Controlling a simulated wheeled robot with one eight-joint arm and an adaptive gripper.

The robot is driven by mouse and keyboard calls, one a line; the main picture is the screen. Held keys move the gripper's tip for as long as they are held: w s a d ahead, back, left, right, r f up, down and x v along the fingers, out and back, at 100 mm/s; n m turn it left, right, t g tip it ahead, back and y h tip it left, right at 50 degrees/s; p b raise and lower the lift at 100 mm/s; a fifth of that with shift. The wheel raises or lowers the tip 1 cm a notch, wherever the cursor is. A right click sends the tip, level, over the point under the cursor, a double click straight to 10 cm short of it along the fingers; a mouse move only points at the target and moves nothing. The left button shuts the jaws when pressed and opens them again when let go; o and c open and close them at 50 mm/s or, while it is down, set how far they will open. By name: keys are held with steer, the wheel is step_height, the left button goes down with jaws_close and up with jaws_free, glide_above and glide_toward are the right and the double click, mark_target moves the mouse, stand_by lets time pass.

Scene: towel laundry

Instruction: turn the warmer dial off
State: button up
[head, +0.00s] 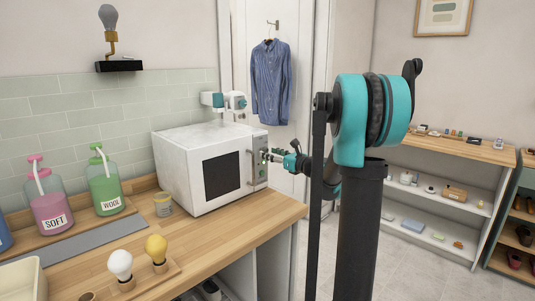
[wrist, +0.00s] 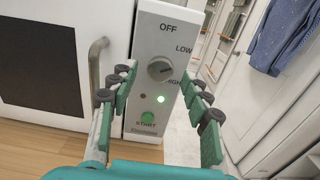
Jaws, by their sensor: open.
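The white towel warmer (head: 208,165) stands on the wooden counter in the head view. Its control panel (wrist: 150,25) fills the middle of the wrist view. The grey round dial (wrist: 159,69) is on the panel, with OFF printed above it, LOW to its upper right and HIGH to its lower right. I cannot tell for sure which mark the dial points to. My gripper (wrist: 155,84) is open and empty, its fingers to the left and right of the dial in the picture, with no contact visible. In the head view my gripper (head: 275,155) is close to the panel.
Below the dial are a lit green lamp (wrist: 161,99), a dark red lamp (wrist: 143,97) and a green START button (wrist: 147,117). The warmer's door handle (wrist: 96,65) stands out left of the panel. Bottles and bulbs stand on the counter, left of the warmer.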

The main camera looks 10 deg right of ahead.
steer(key=shift+x, duration=1.1)
jaws_close()
